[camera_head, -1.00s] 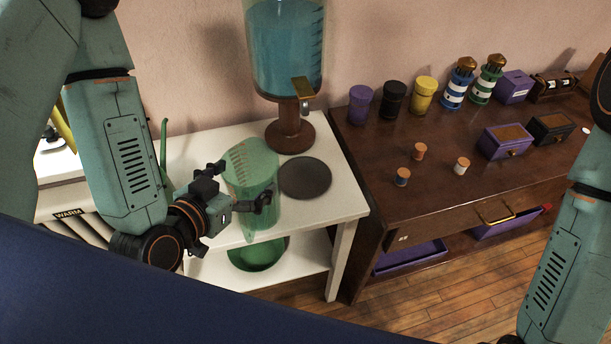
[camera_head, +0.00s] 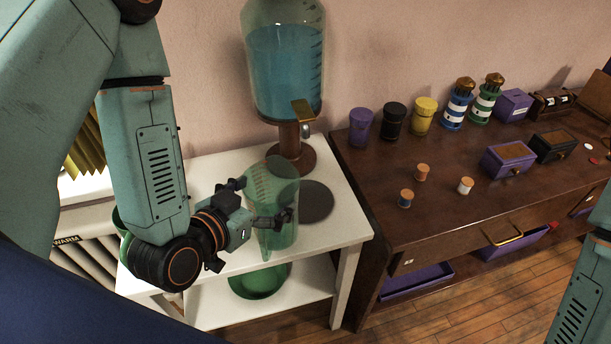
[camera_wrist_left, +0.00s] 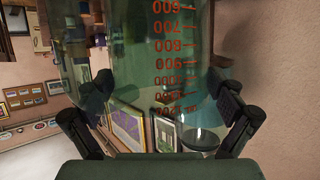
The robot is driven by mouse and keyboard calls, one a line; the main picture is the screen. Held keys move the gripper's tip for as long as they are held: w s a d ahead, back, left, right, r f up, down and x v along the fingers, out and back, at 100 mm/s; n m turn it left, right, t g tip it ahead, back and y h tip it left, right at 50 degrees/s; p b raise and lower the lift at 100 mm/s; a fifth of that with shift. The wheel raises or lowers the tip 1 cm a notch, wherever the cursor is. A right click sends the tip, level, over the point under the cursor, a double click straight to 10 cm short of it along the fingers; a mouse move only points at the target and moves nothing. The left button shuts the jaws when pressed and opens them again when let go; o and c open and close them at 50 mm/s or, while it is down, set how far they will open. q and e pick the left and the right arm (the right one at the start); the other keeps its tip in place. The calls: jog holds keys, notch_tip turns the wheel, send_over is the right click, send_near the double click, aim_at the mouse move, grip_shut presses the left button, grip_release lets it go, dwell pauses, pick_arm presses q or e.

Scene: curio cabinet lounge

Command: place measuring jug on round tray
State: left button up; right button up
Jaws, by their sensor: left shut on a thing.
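The measuring jug (camera_head: 272,190) is clear green with red graduation marks. My left gripper (camera_head: 262,203) is shut on its side, one finger on each side of the jug. In the left wrist view the jug (camera_wrist_left: 180,70) fills the middle between the fingers (camera_wrist_left: 165,115). The round tray (camera_head: 317,203) is a dark flat disc on the white side table, just right of the jug. The jug overlaps the tray's left edge in the head view; I cannot tell whether its base touches anything. My right gripper is not in view.
A tall dispenser (camera_head: 285,70) with blue liquid and a brass tap stands behind the tray. A green bowl (camera_head: 258,282) is on the lower shelf of the white table (camera_head: 335,232). A brown cabinet (camera_head: 400,220) with canisters, lighthouses and boxes stands at the right.

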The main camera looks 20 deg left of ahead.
aim_at(283, 174)
pick_arm(q)
jog(key=shift+w+a+b, duration=0.15)
jog(key=shift+w+b, duration=1)
jog(key=shift+b, duration=0.65)
jog(key=w+b, duration=0.1)
jog(key=w+d+b, duration=0.1)
jog(key=shift+w, duration=0.35)
jog(key=w+d, duration=0.1)
jog(key=w, duration=0.5)
jog(key=shift+d+r+p, duration=0.15)
jog(key=shift+r+p, duration=0.05)
jog(key=shift+p, duration=0.1)
jog(key=shift+w, duration=0.75)
jog(key=f, duration=0.1)
jog(key=w+f, duration=0.1)
jog(key=shift+d+f, duration=0.3)
jog(key=shift+f, duration=0.05)
jog(key=shift+a+f, duration=0.2)
jog(key=shift+f, duration=0.25)
